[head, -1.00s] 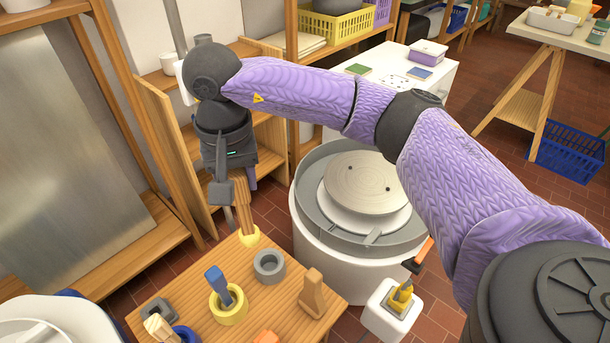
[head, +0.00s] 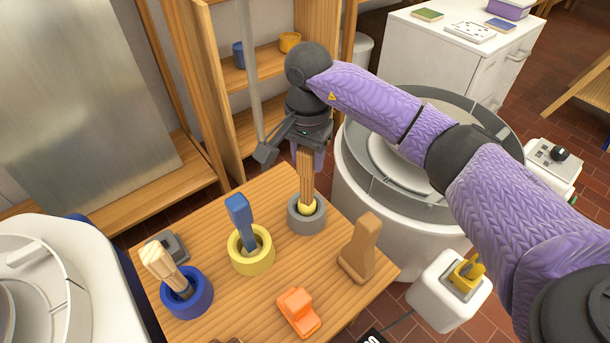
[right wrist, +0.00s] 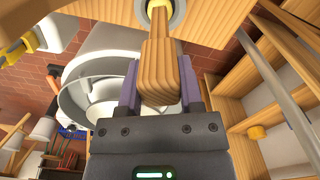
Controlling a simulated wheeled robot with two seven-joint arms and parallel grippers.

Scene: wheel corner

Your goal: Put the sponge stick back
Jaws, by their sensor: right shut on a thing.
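The sponge stick (head: 305,172) has a square wooden handle and a yellow sponge end. My right gripper (head: 300,145) is shut on the upper part of its handle, and the stick stands about upright. The yellow end is at the mouth of the grey ring holder (head: 293,222), with the ring around it; I cannot tell whether it rests on the bottom. The right wrist view shows the stick (right wrist: 160,65) between the fingers of my gripper (right wrist: 160,85), its yellow tip inside the grey ring (right wrist: 179,12). My left gripper is not in view.
The holder stands on a small wooden table (head: 215,215). Nearby are a blue-handled tool (head: 240,218) in a yellow ring, a wooden-tipped tool (head: 163,262) in a blue ring, a wooden block tool (head: 361,245) and an orange piece (head: 297,308). A pottery wheel (head: 365,190) stands behind.

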